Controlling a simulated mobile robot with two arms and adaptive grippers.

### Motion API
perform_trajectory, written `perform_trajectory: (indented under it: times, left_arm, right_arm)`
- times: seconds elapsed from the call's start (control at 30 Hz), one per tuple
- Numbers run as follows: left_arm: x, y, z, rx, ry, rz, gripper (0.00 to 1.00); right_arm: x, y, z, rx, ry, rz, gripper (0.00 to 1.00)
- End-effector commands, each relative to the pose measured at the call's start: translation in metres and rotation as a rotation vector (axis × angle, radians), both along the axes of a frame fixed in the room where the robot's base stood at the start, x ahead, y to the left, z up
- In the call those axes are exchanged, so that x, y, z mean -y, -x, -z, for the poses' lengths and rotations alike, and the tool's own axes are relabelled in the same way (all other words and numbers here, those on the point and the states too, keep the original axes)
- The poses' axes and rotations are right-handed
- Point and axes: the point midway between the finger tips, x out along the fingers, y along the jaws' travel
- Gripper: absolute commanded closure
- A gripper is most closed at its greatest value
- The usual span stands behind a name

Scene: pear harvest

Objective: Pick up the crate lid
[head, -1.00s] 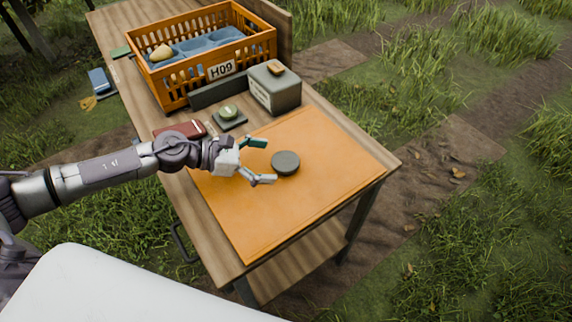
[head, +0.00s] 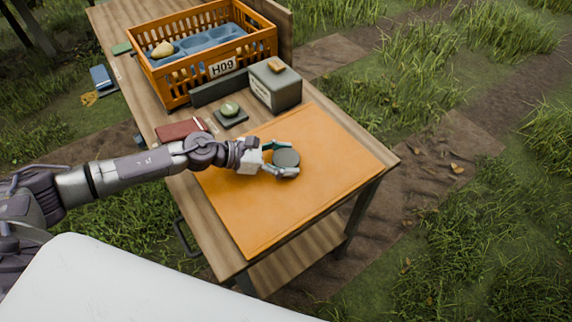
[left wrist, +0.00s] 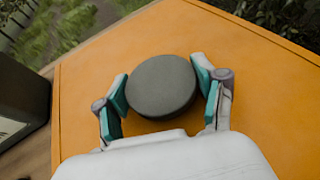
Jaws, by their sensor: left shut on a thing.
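The crate lid (head: 240,220) is a flat orange panel lying on the wooden table, with a round dark grey knob (head: 287,158) on its top. The knob also shows in the left wrist view (left wrist: 162,86). My left gripper (head: 284,161) is shut on the knob, with one finger on each side of it, as the left wrist view (left wrist: 163,90) shows. The lid lies flat on the table top; I see no gap under it. My right gripper is not in view.
An orange slatted crate (head: 178,88) marked H09 stands at the back, holding blue trays and a pear (head: 162,50). A grey-green box (head: 274,88), a small scale-like pad with a green round thing (head: 231,112) and a red book (head: 180,130) lie behind the lid.

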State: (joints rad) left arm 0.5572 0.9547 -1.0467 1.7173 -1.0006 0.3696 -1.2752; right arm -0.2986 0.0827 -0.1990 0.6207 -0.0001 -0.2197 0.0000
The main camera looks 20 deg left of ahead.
Motion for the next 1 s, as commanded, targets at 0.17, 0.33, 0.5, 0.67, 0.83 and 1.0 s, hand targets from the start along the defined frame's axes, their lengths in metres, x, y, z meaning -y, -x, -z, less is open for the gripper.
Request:
perform_trajectory:
  times: [0.17, 0.33, 0.5, 0.67, 0.83, 1.0]
  left_arm:
    - [0.000, -0.001, -0.001, 0.002, 0.001, -0.001, 0.79]
    - [0.000, 0.000, -0.001, 0.002, 0.001, -0.001, 0.79]
    - [0.000, -0.001, -0.007, 0.004, 0.000, 0.000, 0.79]
    - [0.000, -0.001, -0.023, 0.005, -0.001, 0.001, 0.79]
    - [0.008, 0.006, -0.054, 0.005, -0.002, 0.005, 0.79]
    - [0.040, 0.031, -0.085, 0.009, 0.001, 0.008, 0.79]
  right_arm:
    - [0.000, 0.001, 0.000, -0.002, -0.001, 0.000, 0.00]
    - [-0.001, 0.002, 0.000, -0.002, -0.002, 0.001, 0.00]
    - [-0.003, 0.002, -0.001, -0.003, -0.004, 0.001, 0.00]
    - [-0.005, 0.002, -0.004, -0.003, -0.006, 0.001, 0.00]
    - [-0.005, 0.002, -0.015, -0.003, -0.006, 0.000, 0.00]
    - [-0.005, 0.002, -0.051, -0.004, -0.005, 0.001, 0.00]
